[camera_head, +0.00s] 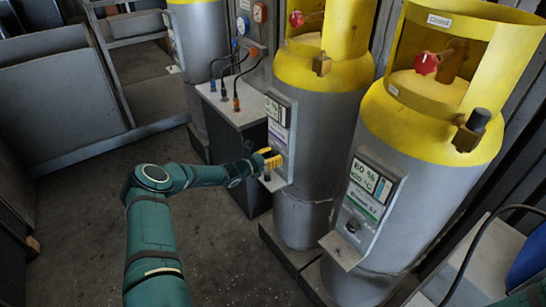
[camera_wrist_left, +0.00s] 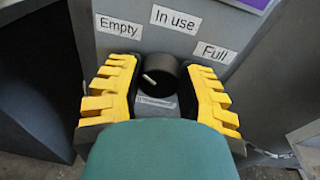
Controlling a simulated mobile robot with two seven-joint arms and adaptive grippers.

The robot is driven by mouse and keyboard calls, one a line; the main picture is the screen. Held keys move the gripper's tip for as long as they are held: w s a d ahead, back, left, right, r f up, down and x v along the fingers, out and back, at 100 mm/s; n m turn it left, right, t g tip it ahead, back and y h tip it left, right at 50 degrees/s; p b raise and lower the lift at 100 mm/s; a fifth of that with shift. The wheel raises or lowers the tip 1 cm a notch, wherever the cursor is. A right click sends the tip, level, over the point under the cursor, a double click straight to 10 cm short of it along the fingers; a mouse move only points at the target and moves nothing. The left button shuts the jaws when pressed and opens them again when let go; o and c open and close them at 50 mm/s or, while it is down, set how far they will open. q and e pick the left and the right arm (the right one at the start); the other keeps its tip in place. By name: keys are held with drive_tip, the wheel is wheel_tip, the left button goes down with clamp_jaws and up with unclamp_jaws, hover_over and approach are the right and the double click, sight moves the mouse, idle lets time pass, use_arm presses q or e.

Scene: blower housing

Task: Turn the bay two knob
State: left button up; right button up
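A black round knob (camera_wrist_left: 160,74) with a white pointer mark sits on a grey panel, below labels "Empty", "In use" and "Full". The mark is on the knob's left side. My left gripper (camera_wrist_left: 164,95) has its yellow fingers spread on either side of the knob; whether the pads touch it is unclear. In the head view, my left gripper (camera_head: 270,160) is at the lower part of the middle cylinder's panel (camera_head: 280,125) and hides its knob. No bay number is readable. My right gripper is out of view.
The nearest cylinder (camera_head: 410,130) has a similar panel with a dark knob (camera_head: 352,226) and a projecting lower ledge. A grey cabinet (camera_head: 235,110) with several cables stands left of the middle cylinder. The floor (camera_head: 230,250) beside my left arm is clear.

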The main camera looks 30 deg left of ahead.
use_arm(q)
drive_tip(key=o, duration=0.4)
drive_tip(key=shift+w+d, duration=0.1)
drive_tip(key=shift+d, duration=0.05)
drive_tip(key=shift+o, duration=0.2)
drive_tip(key=shift+s+a, duration=0.25)
drive_tip(key=shift+s, duration=0.15)
drive_tip(key=v, duration=1.1)
drive_tip(key=shift+s, duration=0.1)
